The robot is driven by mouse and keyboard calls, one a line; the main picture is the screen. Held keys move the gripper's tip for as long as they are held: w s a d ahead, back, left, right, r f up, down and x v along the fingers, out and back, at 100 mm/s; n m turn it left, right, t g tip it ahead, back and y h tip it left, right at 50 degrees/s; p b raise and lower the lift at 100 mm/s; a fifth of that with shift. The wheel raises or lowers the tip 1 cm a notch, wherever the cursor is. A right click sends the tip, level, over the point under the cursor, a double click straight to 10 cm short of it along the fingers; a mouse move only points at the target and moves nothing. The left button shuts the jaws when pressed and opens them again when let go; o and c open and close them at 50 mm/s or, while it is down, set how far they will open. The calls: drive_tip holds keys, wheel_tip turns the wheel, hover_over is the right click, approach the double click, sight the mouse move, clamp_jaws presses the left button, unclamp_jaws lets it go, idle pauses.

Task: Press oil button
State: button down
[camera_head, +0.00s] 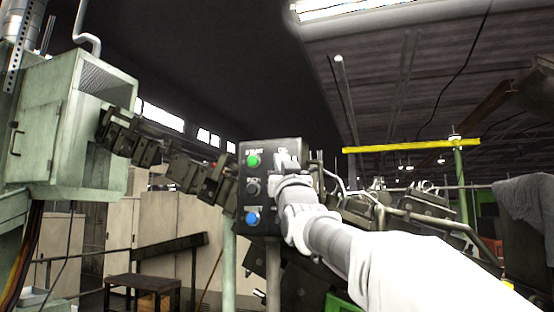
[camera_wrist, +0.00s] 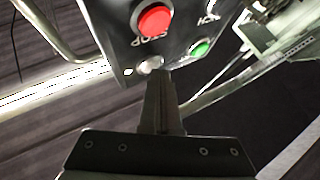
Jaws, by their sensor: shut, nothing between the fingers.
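The dark control box (camera_head: 256,222) stands at the centre of the head view, with a green button (camera_head: 253,160) at top left, a dark button (camera_head: 253,187) below it and a blue button (camera_head: 252,218) at the bottom. My gripper (camera_head: 285,168) is at the box's upper right and hides its right column of buttons. In the wrist view my gripper (camera_wrist: 158,80) is shut and empty, its tips at a small pale button (camera_wrist: 151,64). Whether they touch is unclear. The pale button's label is not readable. A red button (camera_wrist: 154,19) marked STOP and a green button (camera_wrist: 201,47) are close by.
A pale green cabinet (camera_head: 95,125) stands at the left, with a dark chain-like conveyor (camera_head: 170,165) running from it towards the box. Metal machine parts and bars (camera_head: 420,205) lie behind my arm at the right. A small dark table (camera_head: 143,284) stands at lower left.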

drive_tip(key=shift+s+f, duration=0.1)
drive_tip(key=shift+s+a+b, duration=0.35)
drive_tip(key=shift+s+b, duration=0.3)
drive_tip(key=s, duration=0.1)
drive_tip(key=s+a+b, duration=0.1)
drive_tip(key=s, duration=0.1)
drive_tip(key=s+a+b, duration=0.1)
drive_tip(key=shift+s, duration=0.35)
drive_tip(key=shift+d, duration=0.1)
idle(0.6)
